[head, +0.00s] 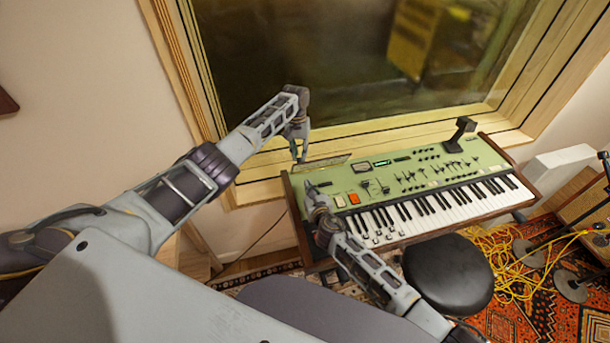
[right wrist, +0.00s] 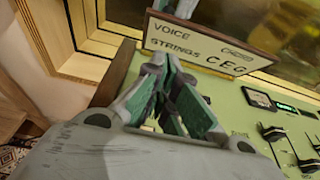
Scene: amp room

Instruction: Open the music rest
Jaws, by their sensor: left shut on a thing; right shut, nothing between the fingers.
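The music rest (head: 326,163) is a thin panel along the back left of the green keyboard (head: 400,180). In the right wrist view the rest (right wrist: 205,50) shows its face with the words "VOICE STRINGS CEG" and stands tilted up from the keyboard top. My left gripper (head: 299,157) is shut on the left part of the rest's top edge; its tip shows behind the panel in the right wrist view. My right gripper (head: 310,186) is shut and empty over the keyboard's left end, in front of the rest; its closed fingers (right wrist: 170,95) fill the middle of the right wrist view.
A window with a wooden frame (head: 400,125) stands right behind the keyboard. A small black device on a stand (head: 461,130) is at the back right. A round black stool (head: 448,268) is in front, with yellow cables (head: 505,265) on the rug.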

